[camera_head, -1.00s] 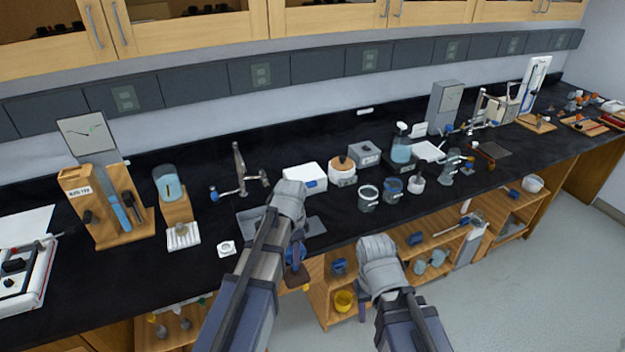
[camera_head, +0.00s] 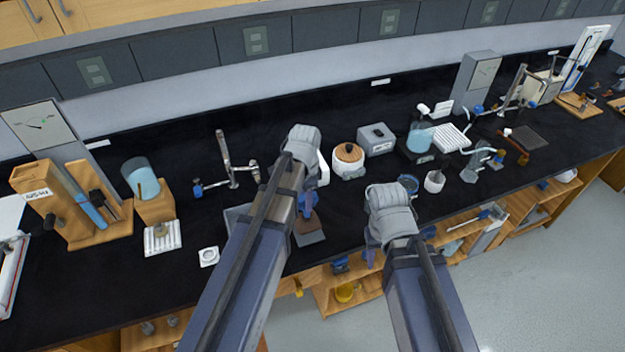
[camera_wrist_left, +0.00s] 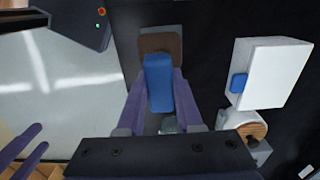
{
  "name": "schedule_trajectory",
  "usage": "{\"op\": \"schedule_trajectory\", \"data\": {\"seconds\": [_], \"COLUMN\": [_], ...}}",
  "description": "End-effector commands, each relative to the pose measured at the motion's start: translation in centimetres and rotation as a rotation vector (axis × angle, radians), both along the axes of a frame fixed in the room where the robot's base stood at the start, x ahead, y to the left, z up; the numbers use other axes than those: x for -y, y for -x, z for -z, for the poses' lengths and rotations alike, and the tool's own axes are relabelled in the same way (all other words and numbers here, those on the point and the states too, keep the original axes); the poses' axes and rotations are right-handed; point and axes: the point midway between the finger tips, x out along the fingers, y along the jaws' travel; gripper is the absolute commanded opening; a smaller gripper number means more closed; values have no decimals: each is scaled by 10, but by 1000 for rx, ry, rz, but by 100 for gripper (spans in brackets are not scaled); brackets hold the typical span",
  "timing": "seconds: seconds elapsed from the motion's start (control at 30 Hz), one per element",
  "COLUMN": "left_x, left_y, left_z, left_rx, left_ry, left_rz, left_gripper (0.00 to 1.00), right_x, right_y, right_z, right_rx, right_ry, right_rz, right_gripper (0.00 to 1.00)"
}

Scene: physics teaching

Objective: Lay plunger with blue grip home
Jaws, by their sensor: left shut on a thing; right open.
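My left gripper (camera_wrist_left: 160,100) is shut on the blue grip (camera_wrist_left: 158,82) of the plunger, which stands between the two purple fingers in the left wrist view. A brown plate (camera_wrist_left: 160,45) shows at the far end of the blue grip. In the head view the left gripper (camera_head: 310,200) is over the bench's front part, with the brown plate (camera_head: 308,226) just below it. A grey flat mat (camera_head: 309,239) lies there, partly hidden by my arm; I cannot tell whether plate and mat touch. My right gripper (camera_head: 369,257) is open and empty, in front of the bench edge.
A white box with a blue latch (camera_wrist_left: 270,72) is right of the left gripper. A wooden-lidded pot (camera_head: 348,160) and grey box (camera_head: 376,139) stand behind. A metal stand (camera_head: 232,165), white ribbed block (camera_head: 162,238) and white ring piece (camera_head: 208,256) are to the left.

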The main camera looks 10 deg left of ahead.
Motion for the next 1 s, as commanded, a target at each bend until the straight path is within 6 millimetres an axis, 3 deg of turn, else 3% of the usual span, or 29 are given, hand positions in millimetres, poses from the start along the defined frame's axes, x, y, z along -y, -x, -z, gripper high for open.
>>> {"op": "schedule_trajectory", "data": {"seconds": [0.57, 1.0], "left_x": [0, 0], "left_y": [0, 0], "left_z": [5, 40], "left_rx": [0, 0], "left_ry": [0, 0], "left_rz": [0, 0], "left_gripper": [0, 0], "right_x": [0, 0], "right_y": [0, 0], "right_z": [5, 40], "right_rx": [0, -1], "right_ry": [0, 1], "right_rz": [-1, -8], "right_gripper": [50, 50]}}
